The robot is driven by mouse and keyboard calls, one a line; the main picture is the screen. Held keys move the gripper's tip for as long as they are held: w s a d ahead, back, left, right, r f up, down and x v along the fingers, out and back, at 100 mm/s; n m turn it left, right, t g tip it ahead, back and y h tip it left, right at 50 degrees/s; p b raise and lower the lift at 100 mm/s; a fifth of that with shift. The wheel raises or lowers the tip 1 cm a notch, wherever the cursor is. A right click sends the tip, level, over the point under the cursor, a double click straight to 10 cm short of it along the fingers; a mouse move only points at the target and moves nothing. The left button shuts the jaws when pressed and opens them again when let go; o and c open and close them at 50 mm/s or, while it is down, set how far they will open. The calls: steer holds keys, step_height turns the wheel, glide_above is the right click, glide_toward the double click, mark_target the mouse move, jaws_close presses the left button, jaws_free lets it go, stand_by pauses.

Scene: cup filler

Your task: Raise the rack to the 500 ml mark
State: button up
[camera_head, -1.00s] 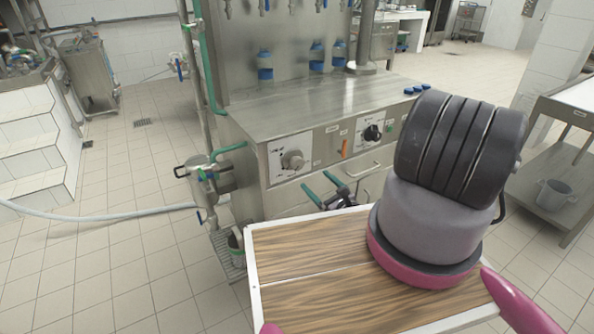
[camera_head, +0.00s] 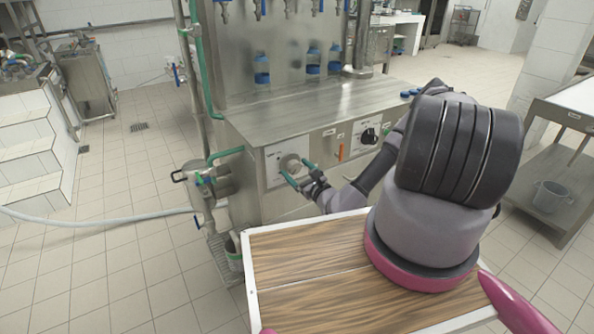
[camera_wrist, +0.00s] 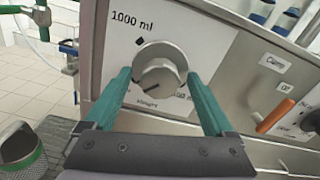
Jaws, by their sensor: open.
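A round silver knob (camera_head: 290,163) sits on a white dial plate on the left of the steel filler's front. In the wrist view the knob (camera_wrist: 160,72) carries a dark line pointing to its lower left. The plate reads "1000 ml" at upper left; another "ml" mark at lower right is partly hidden by a finger. My gripper (camera_head: 298,176) is open at the knob. In the wrist view its green fingers (camera_wrist: 158,80) stand on either side of the knob; I cannot tell whether they touch it. I cannot make out the rack clearly.
A second dial with a black knob (camera_head: 369,136) and an orange lever (camera_head: 341,152) are to the right. Bottles with blue parts (camera_head: 313,62) are at the back panel below the taps. A wood-topped cart (camera_head: 310,264) is in front.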

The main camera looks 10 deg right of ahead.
steer(key=shift+c, duration=0.3)
steer(key=c, duration=1.3)
